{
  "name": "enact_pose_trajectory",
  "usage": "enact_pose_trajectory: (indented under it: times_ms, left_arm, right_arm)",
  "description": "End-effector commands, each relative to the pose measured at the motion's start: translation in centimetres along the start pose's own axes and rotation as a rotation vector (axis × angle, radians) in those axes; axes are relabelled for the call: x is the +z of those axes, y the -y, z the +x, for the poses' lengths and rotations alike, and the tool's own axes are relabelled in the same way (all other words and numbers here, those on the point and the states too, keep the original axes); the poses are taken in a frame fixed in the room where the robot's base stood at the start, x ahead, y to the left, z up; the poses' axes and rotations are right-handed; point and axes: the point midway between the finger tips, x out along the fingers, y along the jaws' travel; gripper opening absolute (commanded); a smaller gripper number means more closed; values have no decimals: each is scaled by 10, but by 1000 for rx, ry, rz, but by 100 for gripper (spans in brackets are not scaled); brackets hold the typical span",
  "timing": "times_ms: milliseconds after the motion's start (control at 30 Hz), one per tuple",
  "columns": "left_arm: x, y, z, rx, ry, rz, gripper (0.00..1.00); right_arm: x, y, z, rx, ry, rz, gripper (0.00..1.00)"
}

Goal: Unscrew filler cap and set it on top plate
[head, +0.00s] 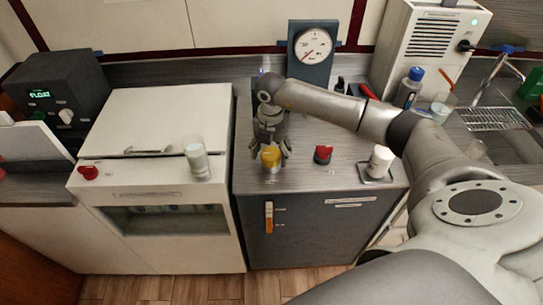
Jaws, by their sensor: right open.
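A yellow cap (270,158) stands near the front edge of the grey top plate (340,172) of the dark cabinet. It looks like the filler cap, but no label shows. My right gripper (272,148) points down over it, with its open fingers at the cap's sides. I cannot tell if they touch it. The gripper partly hides the cap's upper back. A red and dark knob (322,154) stands on the plate to the right of the cap. My left gripper is not in view.
A white container (380,160) stands near the plate's right front corner. A round gauge (313,47) stands at the back. A glass (196,160) stands on the white machine to the left. The plate is bare between the red knob and the white container.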

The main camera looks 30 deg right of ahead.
Motion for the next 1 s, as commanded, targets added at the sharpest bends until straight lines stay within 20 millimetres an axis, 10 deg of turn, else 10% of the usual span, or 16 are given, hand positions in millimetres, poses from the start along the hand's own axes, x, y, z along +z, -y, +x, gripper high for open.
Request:
enact_pose_trajectory:
  times_ms: [400, 1000]
  left_arm:
    - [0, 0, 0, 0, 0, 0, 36]
    - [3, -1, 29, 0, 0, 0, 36]
  right_arm:
    - [0, 0, 0, 0, 0, -2, 30]
    - [1, 0, 2, 1, 3, -586, 30]
